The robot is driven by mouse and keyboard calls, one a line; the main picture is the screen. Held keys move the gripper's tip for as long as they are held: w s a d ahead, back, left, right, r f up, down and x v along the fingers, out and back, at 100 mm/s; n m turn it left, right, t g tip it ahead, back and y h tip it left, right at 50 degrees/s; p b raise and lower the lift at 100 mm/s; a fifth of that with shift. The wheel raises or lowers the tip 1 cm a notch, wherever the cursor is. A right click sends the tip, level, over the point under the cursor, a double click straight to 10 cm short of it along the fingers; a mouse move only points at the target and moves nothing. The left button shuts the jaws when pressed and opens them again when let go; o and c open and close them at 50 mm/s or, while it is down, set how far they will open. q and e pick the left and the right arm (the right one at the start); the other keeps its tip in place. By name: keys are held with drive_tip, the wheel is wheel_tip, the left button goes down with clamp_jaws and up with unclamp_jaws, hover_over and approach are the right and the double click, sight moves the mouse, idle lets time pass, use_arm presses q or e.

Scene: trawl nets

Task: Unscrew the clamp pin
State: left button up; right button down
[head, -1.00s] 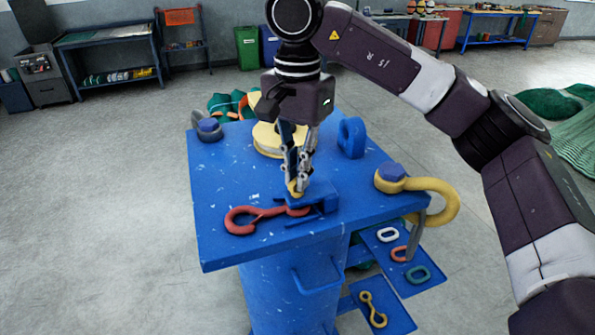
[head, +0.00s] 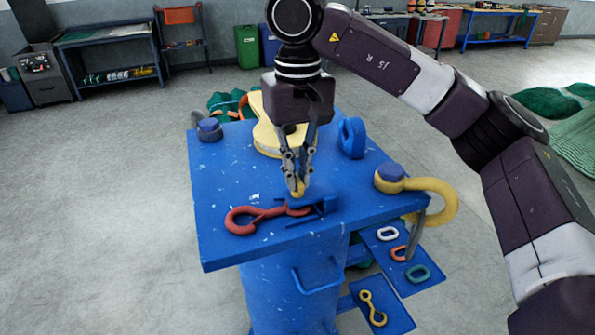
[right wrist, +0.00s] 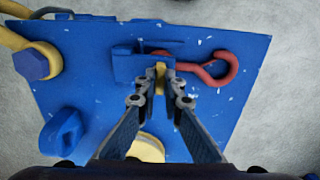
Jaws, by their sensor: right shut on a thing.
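The blue clamp (head: 318,203) sits on the blue table near its front edge. A small yellow clamp pin (head: 298,189) stands up from the clamp's left part. It also shows in the right wrist view (right wrist: 160,72). My right gripper (head: 296,180) points down from above, and its fingertips are shut on the pin; the tips partly cover it. The pin's lower end is hidden. A red hook (head: 248,222) lies flat with its shank end at the clamp. It also shows in the right wrist view (right wrist: 215,72). My left gripper is not in view.
A yellow shackle with a blue bolt (head: 435,190) overhangs the table's right edge. A blue ring piece (head: 351,138) and a yellow round piece (head: 266,140) stand behind the gripper. Lower trays (head: 402,278) hold small links. The table's front left is clear.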

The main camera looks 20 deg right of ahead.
drive_tip(key=n, duration=0.4)
drive_tip(key=shift+s+f+n, duration=0.15)
drive_tip(key=shift+f+n, duration=0.15)
drive_tip(key=n, duration=0.4)
drive_tip(key=shift+n, duration=0.4)
drive_tip(key=c, duration=2.1)
unclamp_jaws()
drive_tip(key=shift+r, duration=0.1)
drive_tip(key=shift+r, duration=0.1)
